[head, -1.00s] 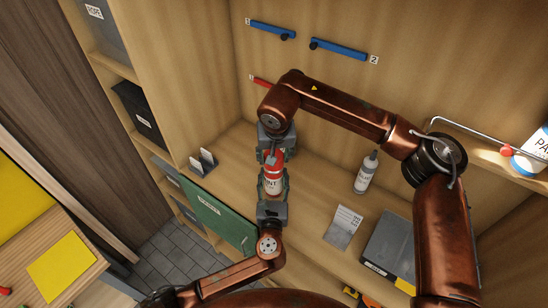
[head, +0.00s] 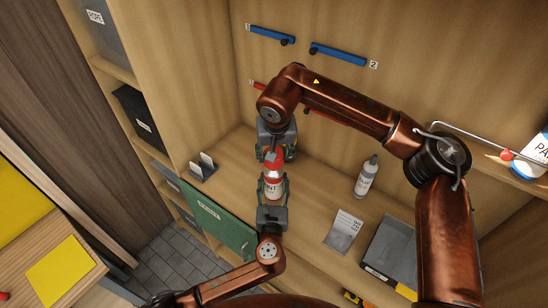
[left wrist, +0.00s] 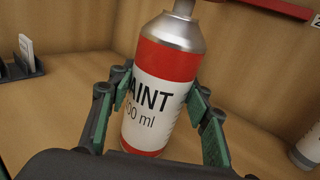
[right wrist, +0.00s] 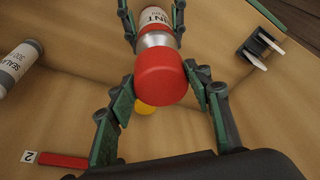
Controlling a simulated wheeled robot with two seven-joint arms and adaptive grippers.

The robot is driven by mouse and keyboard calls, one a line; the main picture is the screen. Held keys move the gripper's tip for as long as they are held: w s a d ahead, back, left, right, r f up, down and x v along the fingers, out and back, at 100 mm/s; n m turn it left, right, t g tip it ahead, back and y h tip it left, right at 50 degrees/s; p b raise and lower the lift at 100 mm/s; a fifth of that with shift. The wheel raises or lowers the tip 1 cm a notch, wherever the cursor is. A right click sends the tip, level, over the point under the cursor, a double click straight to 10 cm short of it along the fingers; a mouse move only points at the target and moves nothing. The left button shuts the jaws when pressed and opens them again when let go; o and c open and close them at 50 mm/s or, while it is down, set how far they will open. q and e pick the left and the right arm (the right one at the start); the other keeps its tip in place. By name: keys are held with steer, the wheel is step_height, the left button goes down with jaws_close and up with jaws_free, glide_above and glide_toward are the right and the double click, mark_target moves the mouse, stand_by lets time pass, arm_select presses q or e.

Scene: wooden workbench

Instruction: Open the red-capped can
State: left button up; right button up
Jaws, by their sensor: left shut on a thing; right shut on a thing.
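The paint can (head: 273,187) is white and red with a silver shoulder. It stands upright in my left gripper (head: 272,205), whose green pads close on both sides of the body in the left wrist view (left wrist: 155,100). There a narrow bare nozzle (left wrist: 184,7) tops the shoulder, with no cap around it. The red cap (head: 275,156) is between the fingers of my right gripper (head: 275,150), above the can. In the right wrist view the cap (right wrist: 161,76) covers the nozzle from sight, so the gap's size is unclear.
A grey sealant bottle (head: 366,176) stands to the right on the bench. A card (head: 344,229) and grey box (head: 389,249) lie nearer. A small card holder (head: 203,166) is at left. Blue bars (head: 338,51) are on the back wall.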

arm_select(q)
steer(key=shift+r, duration=0.1)
arm_select(e)
step_height(320, 180, up, 2)
steer(key=shift+r, duration=0.25)
arm_select(q)
steer(key=o, duration=1.8)
steer(key=shift+s, duration=0.1)
